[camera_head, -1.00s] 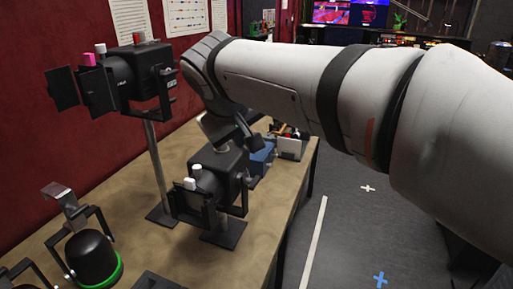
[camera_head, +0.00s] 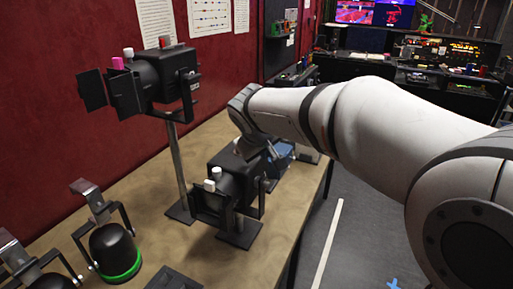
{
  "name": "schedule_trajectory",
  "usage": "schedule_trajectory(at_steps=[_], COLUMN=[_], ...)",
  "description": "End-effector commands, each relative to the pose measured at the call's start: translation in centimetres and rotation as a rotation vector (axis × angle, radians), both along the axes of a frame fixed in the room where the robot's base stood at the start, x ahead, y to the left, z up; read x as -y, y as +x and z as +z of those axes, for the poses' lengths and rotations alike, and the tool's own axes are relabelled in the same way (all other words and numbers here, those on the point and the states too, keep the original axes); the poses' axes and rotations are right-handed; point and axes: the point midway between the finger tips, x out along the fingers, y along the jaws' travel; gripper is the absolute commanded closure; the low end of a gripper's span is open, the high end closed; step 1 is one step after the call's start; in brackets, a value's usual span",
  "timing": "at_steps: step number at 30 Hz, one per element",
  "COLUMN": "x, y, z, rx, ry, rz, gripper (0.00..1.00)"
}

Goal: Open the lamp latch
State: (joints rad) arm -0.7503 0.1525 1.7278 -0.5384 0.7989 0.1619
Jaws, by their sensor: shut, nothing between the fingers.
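A black stage lamp (camera_head: 228,188) with barn doors stands low on the wooden table, with white knobs on top. A second black lamp (camera_head: 155,82) sits higher on a stand at the left, with pink, white and red knobs on top. Which small part is the latch, I cannot tell. My gripper (camera_head: 252,147) is at the top rear of the low lamp, at the end of my downward-bent wrist. It is shut and empty. Its fingertips are mostly hidden, and I cannot tell whether it touches the lamp.
Black domed lamps, one with a green ring (camera_head: 122,262), stand at the front left of the table (camera_head: 190,248). A blue box (camera_head: 281,160) is behind the low lamp. The red wall (camera_head: 50,120) closes the left side; grey floor lies right.

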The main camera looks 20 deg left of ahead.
Motion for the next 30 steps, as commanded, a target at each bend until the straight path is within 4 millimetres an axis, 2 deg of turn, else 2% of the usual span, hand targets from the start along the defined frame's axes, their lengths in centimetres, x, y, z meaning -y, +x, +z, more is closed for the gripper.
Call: schedule_trajectory(at_steps=[14, 21, 30], x=[0.4, 1.8, 1.8], y=[0.6, 1.9, 1.9], z=[-0.1, -0.3, -0.1], rx=[-0.001, 0.001, -0.001], ry=[0.000, 0.001, -0.001], rz=[0.001, -0.002, -0.001], gripper=[1.00, 1.00, 1.00])
